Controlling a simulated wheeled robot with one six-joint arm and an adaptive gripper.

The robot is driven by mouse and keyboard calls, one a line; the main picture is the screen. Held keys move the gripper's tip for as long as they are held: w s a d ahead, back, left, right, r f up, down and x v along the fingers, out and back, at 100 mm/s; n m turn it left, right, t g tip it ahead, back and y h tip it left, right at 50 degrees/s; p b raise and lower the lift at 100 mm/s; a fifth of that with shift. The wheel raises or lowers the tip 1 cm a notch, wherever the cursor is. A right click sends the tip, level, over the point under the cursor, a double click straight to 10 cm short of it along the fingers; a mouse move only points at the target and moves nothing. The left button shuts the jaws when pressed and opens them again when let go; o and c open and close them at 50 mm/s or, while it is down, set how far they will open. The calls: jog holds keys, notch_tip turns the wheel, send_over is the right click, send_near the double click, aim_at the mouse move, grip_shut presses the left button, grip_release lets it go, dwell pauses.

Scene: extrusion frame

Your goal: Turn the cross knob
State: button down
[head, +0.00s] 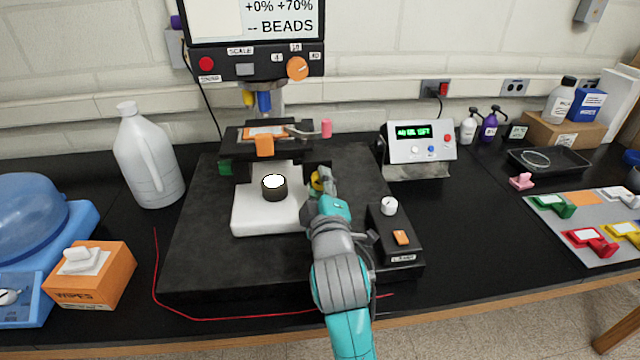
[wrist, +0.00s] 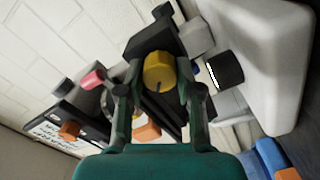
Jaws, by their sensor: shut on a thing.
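The cross knob is the round yellow knob (wrist: 158,70) on the side of the black stage, and a dark mark shows on its face. In the head view the yellow knob (head: 316,181) is partly hidden by my gripper (head: 324,186), which reaches it from the right. In the wrist view my gripper (wrist: 160,78) has one finger on each side of the knob and is shut on it. The exact finger contact is hard to make out.
A white block (head: 250,215) with a black cylinder (head: 274,190) stands left of my gripper. A black lamp box (head: 404,252) with a white knob lies close on its right. The stage with a pink-tipped lever (head: 326,128) is behind.

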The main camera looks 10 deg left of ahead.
dwell(0.3)
jog(key=c, duration=0.8)
grip_release()
jog(key=shift+o, duration=0.2)
jog(key=shift+s, duration=0.1)
jog(key=v, duration=1.2)
